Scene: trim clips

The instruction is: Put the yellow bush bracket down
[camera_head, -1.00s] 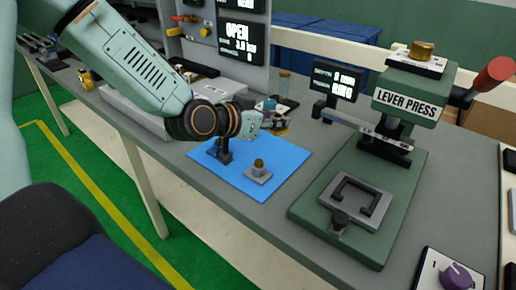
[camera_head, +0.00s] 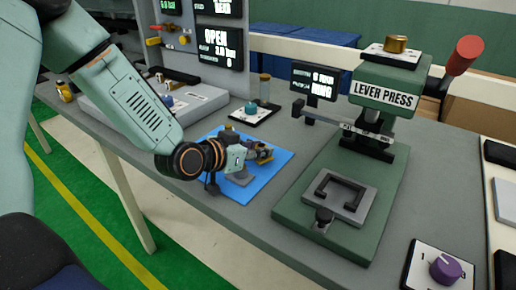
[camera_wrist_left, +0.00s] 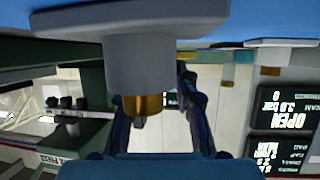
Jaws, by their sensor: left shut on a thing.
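My left gripper (camera_head: 250,154) is low over the blue mat (camera_head: 280,162) and shut on a small grey piece with a yellow part, which I take as the yellow bush bracket (camera_head: 264,158). I cannot tell whether it touches the mat. A grey bracket base (camera_head: 240,179) stands on the mat below the gripper, its top hidden. In the wrist view, which is upside down, a grey bracket (camera_wrist_left: 140,62) with a brass-yellow bush (camera_wrist_left: 142,105) fills the middle and covers part of the fingers; the held piece is not clear there. My right gripper is not in view.
The green lever press (camera_head: 335,215) stands right of the mat. A card with a teal knob (camera_head: 250,110) and a small post (camera_head: 264,88) are behind it. Another small yellow-topped piece (camera_head: 228,130) is at the mat's back. The mat's right corner looks bare.

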